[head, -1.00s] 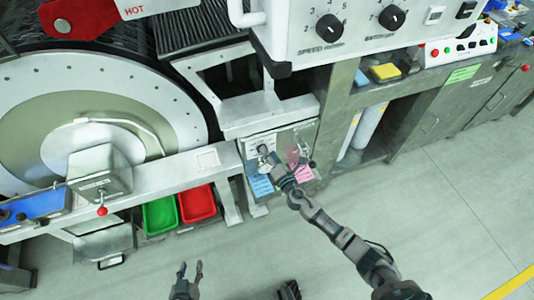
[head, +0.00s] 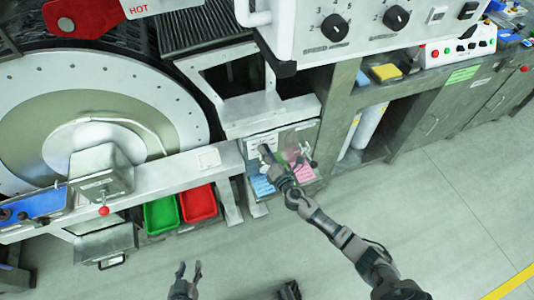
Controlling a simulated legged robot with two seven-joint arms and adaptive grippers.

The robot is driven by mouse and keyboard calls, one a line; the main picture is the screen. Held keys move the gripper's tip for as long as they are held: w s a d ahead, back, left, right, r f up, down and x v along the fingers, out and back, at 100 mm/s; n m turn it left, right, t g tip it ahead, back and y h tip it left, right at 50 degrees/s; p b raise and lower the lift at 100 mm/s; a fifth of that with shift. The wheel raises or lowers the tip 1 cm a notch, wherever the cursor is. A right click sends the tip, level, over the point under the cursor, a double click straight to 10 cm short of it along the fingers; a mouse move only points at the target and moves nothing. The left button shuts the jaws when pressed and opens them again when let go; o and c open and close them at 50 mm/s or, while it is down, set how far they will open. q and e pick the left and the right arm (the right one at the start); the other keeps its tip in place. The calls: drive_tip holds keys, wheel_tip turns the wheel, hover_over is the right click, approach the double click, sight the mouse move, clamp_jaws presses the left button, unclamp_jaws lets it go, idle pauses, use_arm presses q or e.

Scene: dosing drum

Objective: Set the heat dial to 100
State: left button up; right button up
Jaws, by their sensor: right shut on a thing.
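The grey control panel (head: 297,131) with paper labels sits low below the white frame, near the middle of the head view. My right gripper (head: 266,152) reaches it from the lower right and is shut at the panel's left part. The heat dial appears to be inside its fingers and is mostly hidden; its pointer and numbers cannot be read. My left gripper (head: 190,268) is open and empty over the floor at the bottom, well away from the panel.
A white box above carries a SPEED dial (head: 335,28) and a second black dial (head: 396,18). A green bin (head: 161,214) and a red bin (head: 198,204) stand left of the panel. A large round drum (head: 95,130) fills the left. The floor in front is clear.

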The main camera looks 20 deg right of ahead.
use_arm(q)
drive_tip(key=w+d+r+t+h+b, duration=0.2)
drive_tip(key=w+r+t+b, duration=0.2)
drive_tip(key=r+t, duration=0.4)
drive_tip(key=shift+r, duration=0.9)
use_arm(e)
drive_tip(key=shift+f+m+t+h, duration=0.15)
drive_tip(key=shift+f+m+t, duration=0.05)
drive_tip(key=shift+m, duration=2.1)
drive_tip(key=shift+f+m+t+h, duration=0.15)
drive_tip(key=shift+m+t, duration=0.05)
drive_tip(key=shift+m, duration=2.1)
use_arm(q)
drive_tip(key=shift+w+d, duration=0.15)
use_arm(e)
drive_tip(key=o, duration=1.1)
use_arm(q)
drive_tip(key=shift+w, duration=0.1)
use_arm(e)
drive_tip(key=shift+o, duration=0.2)
drive_tip(key=shift+r, duration=0.1)
